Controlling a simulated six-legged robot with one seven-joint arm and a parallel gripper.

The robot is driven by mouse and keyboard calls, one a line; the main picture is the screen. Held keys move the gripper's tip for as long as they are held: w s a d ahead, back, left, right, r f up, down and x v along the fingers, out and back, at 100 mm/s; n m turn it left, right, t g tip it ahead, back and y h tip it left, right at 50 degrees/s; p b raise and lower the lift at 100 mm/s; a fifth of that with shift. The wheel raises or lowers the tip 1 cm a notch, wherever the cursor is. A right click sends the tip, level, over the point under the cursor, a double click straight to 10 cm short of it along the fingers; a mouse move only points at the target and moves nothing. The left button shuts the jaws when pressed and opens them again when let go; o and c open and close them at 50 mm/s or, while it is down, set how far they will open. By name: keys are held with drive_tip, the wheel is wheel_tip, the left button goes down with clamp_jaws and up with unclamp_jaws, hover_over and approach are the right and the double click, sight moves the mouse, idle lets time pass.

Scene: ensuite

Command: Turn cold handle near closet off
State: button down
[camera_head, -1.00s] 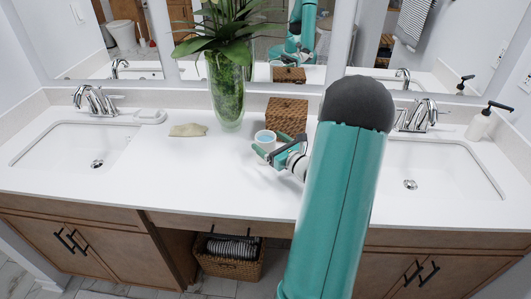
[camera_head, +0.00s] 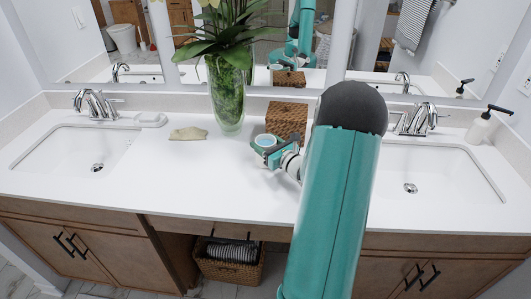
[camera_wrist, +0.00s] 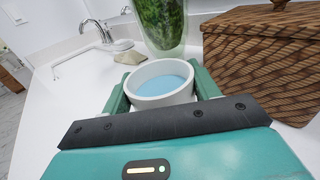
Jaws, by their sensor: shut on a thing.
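A chrome faucet (camera_head: 95,102) stands behind the left sink and another chrome faucet (camera_head: 414,118) behind the right sink, its left part hidden by my arm. I cannot tell which is near the closet, nor whether water runs. My gripper (camera_head: 266,145) is at the middle of the counter, away from both faucets. It is shut on a small white cup (camera_wrist: 161,95) with pale blue contents, one green finger on each side. The cup also shows in the head view (camera_head: 265,139) and stands upright. The left faucet shows in the wrist view (camera_wrist: 97,29).
A brown woven box (camera_head: 287,118) stands just behind the cup. A glass vase (camera_head: 228,95) with a plant stands to its left. A beige cloth-like item (camera_head: 188,133) lies farther left. A soap dispenser (camera_head: 480,125) stands at the far right. The front middle counter is clear.

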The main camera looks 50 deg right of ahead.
drive_tip(key=shift+r, duration=0.3)
drive_tip(key=shift+r, duration=1.4)
drive_tip(key=s+a+r, duration=0.5)
drive_tip(key=s+r, duration=0.4)
drive_tip(key=s, duration=0.3)
drive_tip(key=shift+s+r, duration=0.3)
drive_tip(key=shift+s, duration=0.1)
drive_tip(key=shift+s+a, duration=0.15)
drive_tip(key=shift+s, duration=0.05)
